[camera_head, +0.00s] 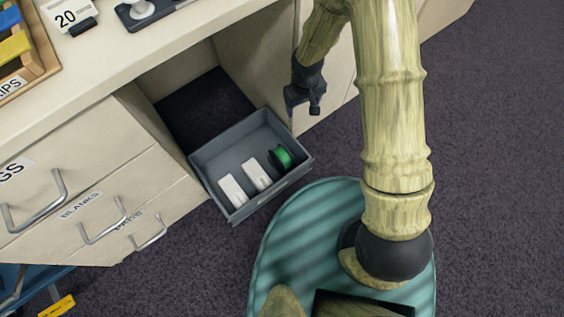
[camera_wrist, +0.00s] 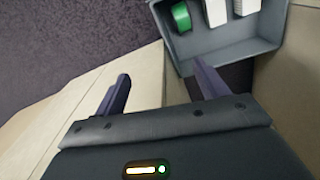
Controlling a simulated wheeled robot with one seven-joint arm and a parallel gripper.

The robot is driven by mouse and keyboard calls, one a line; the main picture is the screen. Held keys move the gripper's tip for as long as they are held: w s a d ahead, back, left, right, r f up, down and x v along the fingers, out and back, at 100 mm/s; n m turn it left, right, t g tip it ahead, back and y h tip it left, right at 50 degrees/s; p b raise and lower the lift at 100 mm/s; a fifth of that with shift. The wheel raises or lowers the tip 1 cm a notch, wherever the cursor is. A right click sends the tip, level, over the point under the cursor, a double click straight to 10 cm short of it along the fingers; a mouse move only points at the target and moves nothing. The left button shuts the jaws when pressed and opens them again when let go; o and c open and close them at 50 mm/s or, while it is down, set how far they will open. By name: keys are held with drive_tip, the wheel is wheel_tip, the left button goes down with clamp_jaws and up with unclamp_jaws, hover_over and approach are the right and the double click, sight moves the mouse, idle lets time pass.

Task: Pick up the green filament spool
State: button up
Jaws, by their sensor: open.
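The green filament spool (camera_head: 281,157) lies in a grey bin (camera_head: 231,148), near its right end and beside two white boxes. The spool also shows in the wrist view (camera_wrist: 181,17), near the top, with the bin (camera_wrist: 222,48) around it. My gripper (camera_head: 303,109) hangs above and behind the bin in the head view, near the cabinet front, apart from the spool. In the wrist view its two dark fingers (camera_wrist: 160,85) stand wide apart with nothing between them. The spool lies beyond the fingertips.
The two white boxes (camera_head: 232,190) (camera_head: 257,174) lie close to the spool. The bin sticks out of an open cabinet bay (camera_head: 205,108). Drawers with metal handles (camera_head: 103,222) are at the left, under the counter (camera_head: 110,60). Dark carpet (camera_head: 500,150) is clear at the right.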

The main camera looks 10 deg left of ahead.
drive_tip(key=n+b, duration=0.2)
drive_tip(key=b, duration=0.6)
hover_over(282, 153)
wheel_tip(282, 153, down, 19)
drive_tip(key=shift+s+a+g, duration=0.25)
drive_tip(key=shift+a+g, duration=0.15)
wheel_tip(282, 153, down, 12)
drive_tip(key=b, duration=0.6)
drive_tip(key=shift+f, duration=0.15)
drive_tip(key=shift+d, duration=0.1)
drive_tip(key=f+b, duration=0.4)
drive_tip(key=f, duration=0.1)
drive_tip(key=shift+w+d+f, duration=0.1)
drive_tip(key=shift+w+d, duration=0.15)
drive_tip(key=shift+d, duration=0.05)
